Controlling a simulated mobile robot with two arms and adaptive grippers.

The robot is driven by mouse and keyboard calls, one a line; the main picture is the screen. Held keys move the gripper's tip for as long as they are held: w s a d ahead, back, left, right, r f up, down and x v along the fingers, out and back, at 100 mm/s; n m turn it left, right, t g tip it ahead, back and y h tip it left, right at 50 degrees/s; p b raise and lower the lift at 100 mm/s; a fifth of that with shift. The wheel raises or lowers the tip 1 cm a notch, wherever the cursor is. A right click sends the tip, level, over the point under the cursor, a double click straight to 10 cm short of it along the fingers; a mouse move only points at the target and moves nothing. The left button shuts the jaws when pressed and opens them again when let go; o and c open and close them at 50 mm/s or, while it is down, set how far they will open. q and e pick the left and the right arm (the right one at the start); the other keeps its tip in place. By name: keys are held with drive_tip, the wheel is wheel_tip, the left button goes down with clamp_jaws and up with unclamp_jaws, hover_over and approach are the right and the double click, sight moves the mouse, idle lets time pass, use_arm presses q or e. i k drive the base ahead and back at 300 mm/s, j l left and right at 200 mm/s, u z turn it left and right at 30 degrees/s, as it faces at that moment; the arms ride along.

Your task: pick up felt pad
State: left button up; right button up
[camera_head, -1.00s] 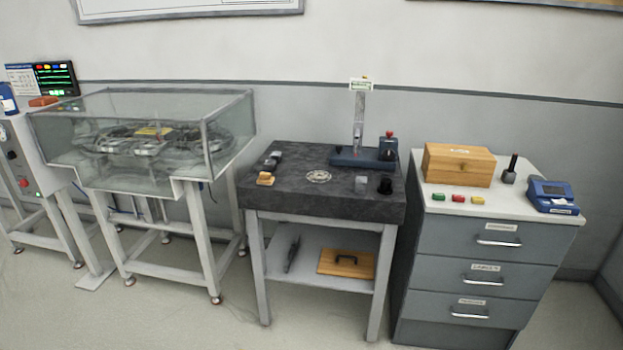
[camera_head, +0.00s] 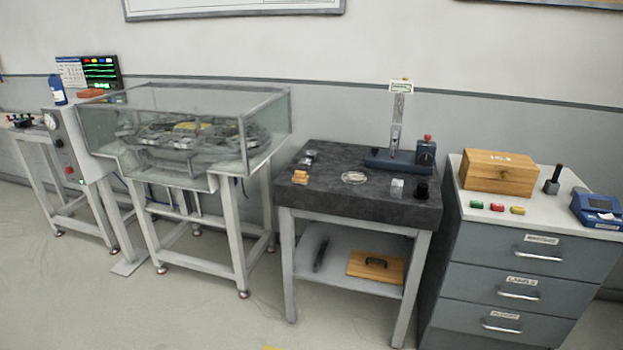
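I cannot pick out the felt pad for certain. A small tan block-like item (camera_head: 300,177) lies at the front left of the dark granite-topped table (camera_head: 330,196). A flat orange-red item (camera_head: 90,93) lies on top of the grey console at the left. Either is too small to identify surely. Neither of my grippers is in view.
A glass-walled ring track enclosure (camera_head: 112,130) on a white frame stands left of the table. A blue gauge stand (camera_head: 397,164) is at the table's back. A drawer cabinet (camera_head: 520,270) with a wooden box (camera_head: 499,174) stands right. The floor in front is clear.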

sight(300, 177)
drive_tip(key=i+l, duration=0.2)
drive_tip(key=i, duration=0.3)
drive_tip(key=i+l, duration=0.15)
drive_tip(key=i, duration=0.3)
